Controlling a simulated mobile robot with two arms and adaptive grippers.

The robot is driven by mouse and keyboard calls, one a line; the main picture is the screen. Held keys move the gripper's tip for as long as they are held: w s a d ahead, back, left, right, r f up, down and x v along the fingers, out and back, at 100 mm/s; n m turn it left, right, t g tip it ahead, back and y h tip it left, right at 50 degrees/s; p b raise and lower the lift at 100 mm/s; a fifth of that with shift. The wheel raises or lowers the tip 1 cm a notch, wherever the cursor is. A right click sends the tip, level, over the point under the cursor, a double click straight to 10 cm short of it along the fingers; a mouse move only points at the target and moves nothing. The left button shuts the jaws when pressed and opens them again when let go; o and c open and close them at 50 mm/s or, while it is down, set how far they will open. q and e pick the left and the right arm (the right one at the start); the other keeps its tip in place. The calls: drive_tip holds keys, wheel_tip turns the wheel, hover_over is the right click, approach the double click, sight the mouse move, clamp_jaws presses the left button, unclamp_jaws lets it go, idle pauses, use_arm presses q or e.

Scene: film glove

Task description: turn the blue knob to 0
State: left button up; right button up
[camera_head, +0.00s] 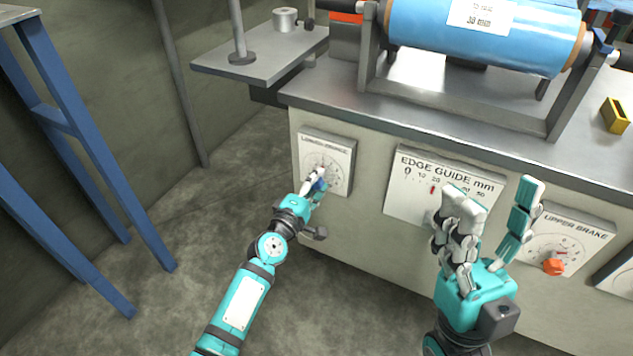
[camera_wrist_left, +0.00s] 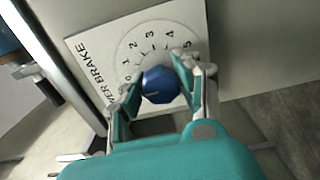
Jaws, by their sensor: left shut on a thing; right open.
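The blue knob (camera_wrist_left: 160,85) sits on a white dial plate (camera_wrist_left: 93,62) whose lettering ends in "BRAKE", with numbers around an arc. My left gripper (camera_wrist_left: 158,90) is shut on the knob, one finger on each side. In the head view the dial plate (camera_head: 343,158) is on the left of the cabinet front. There my left gripper (camera_head: 315,183) mostly covers the knob, and a bit of blue shows between the fingers. The knob's pointer is not clear enough to read. My right gripper (camera_head: 492,220) is open and empty, in front of the cabinet.
The edge guide scale (camera_head: 405,200) is behind my right gripper. The upper brake dial with an orange knob (camera_head: 553,267) is to its right. A blue roll (camera_head: 480,38) lies on the cabinet top. Blue frame legs (camera_head: 65,120) stand at the left, with free floor between.

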use_arm(q)
drive_tip(key=shift+f, duration=0.1)
drive_tip(key=o, duration=1.2)
drive_tip(key=v, duration=1.2)
drive_tip(key=shift+a, duration=0.1)
